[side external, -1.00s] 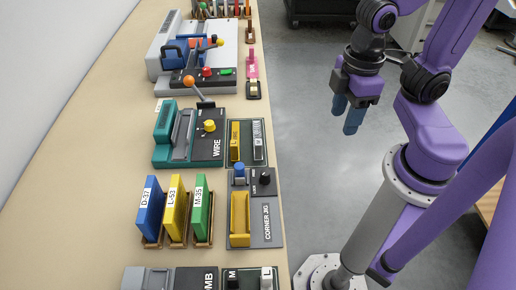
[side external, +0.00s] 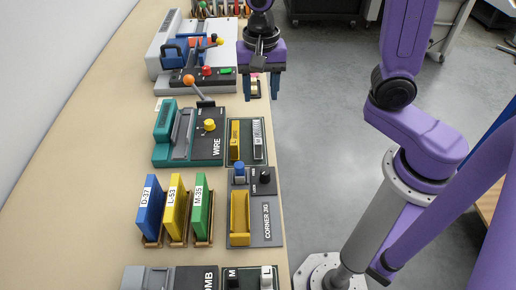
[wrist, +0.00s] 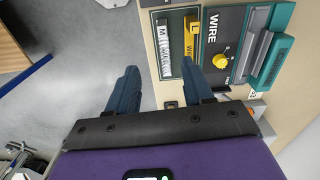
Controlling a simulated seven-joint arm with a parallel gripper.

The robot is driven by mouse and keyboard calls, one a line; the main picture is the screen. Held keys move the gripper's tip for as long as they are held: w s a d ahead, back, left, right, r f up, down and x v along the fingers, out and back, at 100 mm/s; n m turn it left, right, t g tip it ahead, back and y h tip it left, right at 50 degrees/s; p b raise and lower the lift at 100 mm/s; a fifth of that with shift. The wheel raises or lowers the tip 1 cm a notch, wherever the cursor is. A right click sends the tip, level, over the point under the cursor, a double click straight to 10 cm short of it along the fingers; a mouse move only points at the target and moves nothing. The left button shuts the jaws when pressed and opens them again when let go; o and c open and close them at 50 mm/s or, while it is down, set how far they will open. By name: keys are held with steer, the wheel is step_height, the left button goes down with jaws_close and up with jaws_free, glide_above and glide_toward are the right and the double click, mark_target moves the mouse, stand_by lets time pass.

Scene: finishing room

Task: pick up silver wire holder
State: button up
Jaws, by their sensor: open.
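The silver wire holder (side external: 258,146) is a small, ridged, upright piece in the right slot of a dark green tray (side external: 247,163) at the bench's right edge. A yellow holder (side external: 235,141) sits in the left slot beside it. In the wrist view the silver holder (wrist: 164,52) shows ahead of my fingers, with the yellow holder (wrist: 191,42) to its right. My gripper (side external: 261,94) is open and empty, pointing down, on the far side of the tray and apart from it. Its spread blue fingers (wrist: 157,76) also show in the wrist view.
A teal WIRE machine (side external: 195,152) with a yellow knob stands left of the tray. A grey machine with an orange-knobbed lever (side external: 189,80) is behind it. The corner jig (side external: 267,215) and blue, yellow and green blocks (side external: 175,208) are nearer. Open floor lies right of the bench.

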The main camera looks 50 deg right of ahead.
mark_target(258, 139)
steer(key=shift+m, duration=0.4)
steer(key=f, duration=1.7)
steer(key=shift+w+a+f, duration=0.1)
steer(key=shift+w+f, duration=0.15)
jaws_close()
